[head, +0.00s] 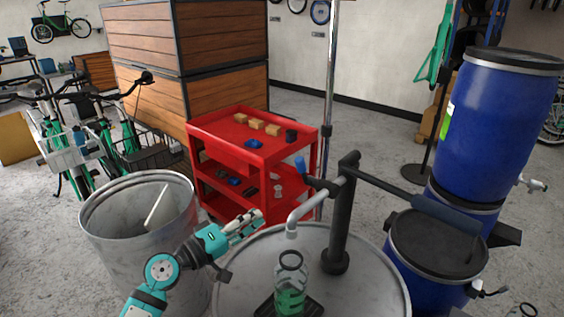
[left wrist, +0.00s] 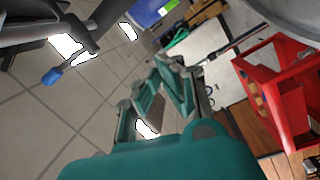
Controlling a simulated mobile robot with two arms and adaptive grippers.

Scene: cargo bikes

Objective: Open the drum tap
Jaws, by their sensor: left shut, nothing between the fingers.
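A grey metal drum (head: 235,290) stands at the front centre with a dark pump post (head: 338,220) and a pale curved spout (head: 305,208) on top. A small lever with a blue tip (head: 300,165) sticks out near the top of the post; the blue tip also shows in the left wrist view (left wrist: 52,77). A clear bottle with green liquid (head: 290,298) stands under the spout. Blue drums at the right carry small taps (head: 535,185). My left gripper (head: 258,216) is shut and empty, left of the spout and apart from it.
An open metal bin (head: 95,235) stands at the left, close to my left arm. A red trolley (head: 205,125) with small blocks stands behind the drum. A long dark pump handle (head: 395,187) reaches right from the post towards the blue drums (head: 500,110).

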